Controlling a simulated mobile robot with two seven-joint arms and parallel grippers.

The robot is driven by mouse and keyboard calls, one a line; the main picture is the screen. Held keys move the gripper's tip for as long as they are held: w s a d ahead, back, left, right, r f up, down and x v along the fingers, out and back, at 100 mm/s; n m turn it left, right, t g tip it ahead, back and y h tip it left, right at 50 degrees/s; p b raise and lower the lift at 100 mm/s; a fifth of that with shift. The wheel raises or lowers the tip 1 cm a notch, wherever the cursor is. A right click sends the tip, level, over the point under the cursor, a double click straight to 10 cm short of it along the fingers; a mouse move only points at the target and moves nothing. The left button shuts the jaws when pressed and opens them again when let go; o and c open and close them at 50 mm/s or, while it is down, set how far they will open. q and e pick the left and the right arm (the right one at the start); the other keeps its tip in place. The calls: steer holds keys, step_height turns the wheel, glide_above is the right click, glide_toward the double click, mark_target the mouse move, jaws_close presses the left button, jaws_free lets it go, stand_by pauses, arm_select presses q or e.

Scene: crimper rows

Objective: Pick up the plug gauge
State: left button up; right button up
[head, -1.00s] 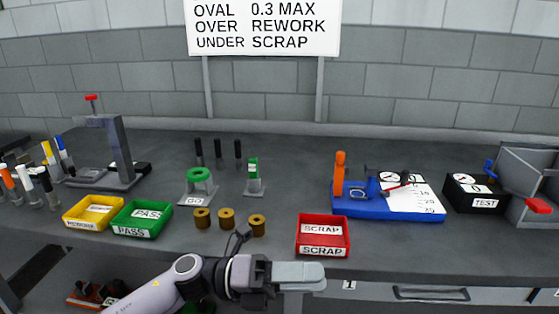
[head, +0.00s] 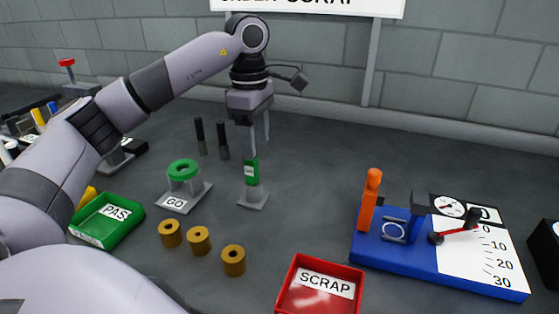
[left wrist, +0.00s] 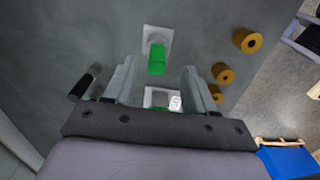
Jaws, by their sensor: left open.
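The plug gauge (head: 251,172) is a green block with a white label, standing upright on a small grey base. In the left wrist view the green plug gauge (left wrist: 157,60) shows between my fingers, with its pale base above it. My left gripper (head: 258,151) points straight down over the gauge, its fingertips at about the height of the green top. In the left wrist view the gripper (left wrist: 159,68) is open, a finger on either side with gaps to the green. I cannot tell how far the fingers reach down around it. My right gripper is not in view.
The GO stand (head: 183,190) with a green ring is just left of the gauge. Black pins (head: 222,140) stand behind. Brass rings (head: 198,240) are in front. A green PASS tray (head: 107,238), red SCRAP tray (head: 295,298) and blue dial fixture (head: 400,262) stand around. The bench right of the gauge is clear.

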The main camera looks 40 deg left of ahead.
mark_target(251, 163)
arm_select(q)
steer(key=shift+w+a+r, duration=0.2)
steer(key=shift+a+r, duration=0.05)
steer(key=shift+a, duration=0.25)
steer(key=shift+f, duration=0.25)
steer(key=f, duration=0.5)
steer(key=shift+s+a+f, duration=0.15)
steer(key=shift+s+f, duration=0.1)
steer(key=shift+s, duration=0.1)
steer(key=shift+f, duration=0.45)
jaws_close()
steer(key=shift+r, duration=0.1)
